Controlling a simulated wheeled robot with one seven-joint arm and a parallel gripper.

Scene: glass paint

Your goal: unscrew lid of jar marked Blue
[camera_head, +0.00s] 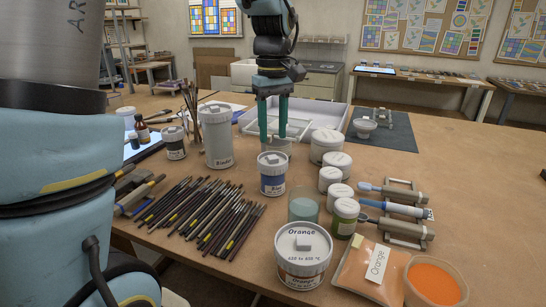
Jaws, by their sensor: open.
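The jar with a blue label (272,182) stands upright near the middle of the table; its lettering is too small to read fully. Its white lid (272,158) is on it and has a raised block on top. My gripper (273,136) points down with two green fingers, open and apart. I cannot tell whether the fingertips touch anything.
A tall white jar (216,140) stands left and several white-lidded jars (326,145) right. Many brushes (205,215) lie at front left. An Orange jar (303,262) and a glass (303,207) stand in front. A white tray (340,118) is behind.

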